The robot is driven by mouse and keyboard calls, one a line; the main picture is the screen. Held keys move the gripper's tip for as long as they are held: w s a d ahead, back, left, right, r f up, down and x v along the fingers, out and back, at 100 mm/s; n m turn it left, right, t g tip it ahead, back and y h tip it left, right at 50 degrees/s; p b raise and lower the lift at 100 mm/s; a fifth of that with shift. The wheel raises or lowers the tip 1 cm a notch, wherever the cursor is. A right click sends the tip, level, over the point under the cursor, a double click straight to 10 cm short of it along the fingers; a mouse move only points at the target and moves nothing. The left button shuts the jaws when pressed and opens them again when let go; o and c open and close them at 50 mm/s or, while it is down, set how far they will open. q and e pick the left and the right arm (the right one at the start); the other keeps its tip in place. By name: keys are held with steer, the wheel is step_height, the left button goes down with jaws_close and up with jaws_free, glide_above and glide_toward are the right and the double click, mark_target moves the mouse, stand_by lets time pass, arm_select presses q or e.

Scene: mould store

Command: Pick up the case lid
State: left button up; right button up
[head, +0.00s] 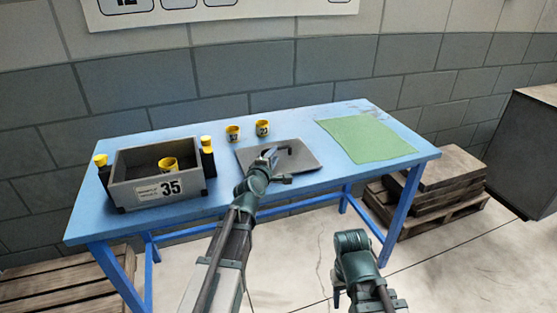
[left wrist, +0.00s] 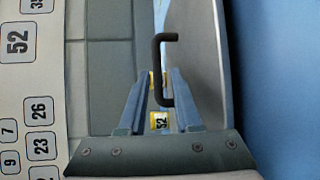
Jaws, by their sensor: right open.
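The case lid (head: 308,165) is a flat dark grey plate lying on the blue table, with a black bar handle (head: 283,148) on top. My left gripper (head: 268,160) is over the lid's left part, at the handle. In the left wrist view the lid (left wrist: 207,75) is a grey plate seen near edge-on. The handle (left wrist: 160,65) stands out from it, its lower part between the spread fingers of my left gripper (left wrist: 160,75); I cannot tell whether they touch it. My right gripper (head: 338,295) is open and empty, in front of the table, away from the lid.
An open grey case (head: 190,187) marked 35 stands at the table's left, a yellow cup (head: 168,163) inside. Dark yellow-topped bottles (head: 206,143) flank it. Two yellow cups (head: 233,132) stand behind the lid. A green mat (head: 365,138) lies to the right.

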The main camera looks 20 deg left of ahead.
mark_target(277, 154)
arm_select(q)
steer(key=shift+w, duration=0.1)
steer(key=w, duration=0.5)
steer(key=shift+a+f+b, duration=0.1)
steer(key=shift+f+b, duration=0.2)
jaws_close()
steer(key=shift+s, duration=0.1)
stand_by(1.0)
